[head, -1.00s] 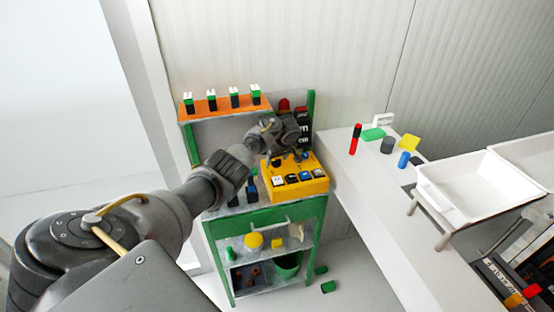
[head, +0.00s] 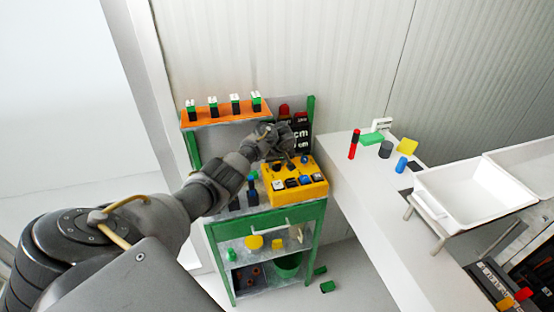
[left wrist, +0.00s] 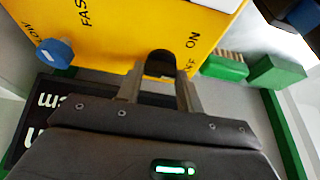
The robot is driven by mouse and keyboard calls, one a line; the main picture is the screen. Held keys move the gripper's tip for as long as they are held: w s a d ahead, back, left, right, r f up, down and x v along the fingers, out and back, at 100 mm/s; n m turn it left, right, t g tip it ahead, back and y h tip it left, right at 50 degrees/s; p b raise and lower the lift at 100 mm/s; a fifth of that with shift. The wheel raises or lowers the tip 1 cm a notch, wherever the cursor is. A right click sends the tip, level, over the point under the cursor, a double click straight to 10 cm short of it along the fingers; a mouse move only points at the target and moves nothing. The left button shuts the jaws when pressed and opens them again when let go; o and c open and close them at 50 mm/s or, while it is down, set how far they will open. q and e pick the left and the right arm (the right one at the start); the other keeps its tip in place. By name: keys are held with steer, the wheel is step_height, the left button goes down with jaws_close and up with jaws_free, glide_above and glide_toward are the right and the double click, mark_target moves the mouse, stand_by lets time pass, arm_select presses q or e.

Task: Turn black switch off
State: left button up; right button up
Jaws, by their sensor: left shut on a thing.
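The yellow control box (head: 312,189) sits on top of the green cart and carries several knobs and buttons. In the head view my left gripper (head: 289,161) is at the back of the box and hides the switch. My right gripper is not in view.
The green cart (head: 265,221) has an orange shelf (head: 222,113) with several small switches behind. A white table (head: 352,185) with small coloured objects and a white tray (head: 470,193) is to the right.

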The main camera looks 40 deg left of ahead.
arm_select(q)
steer(key=o, duration=1)
steer(key=shift+r, duration=0.1)
steer(key=shift+d+r, duration=0.15)
steer(key=shift+r, duration=0.1)
steer(key=v, duration=1)
steer(key=shift+s, duration=0.15)
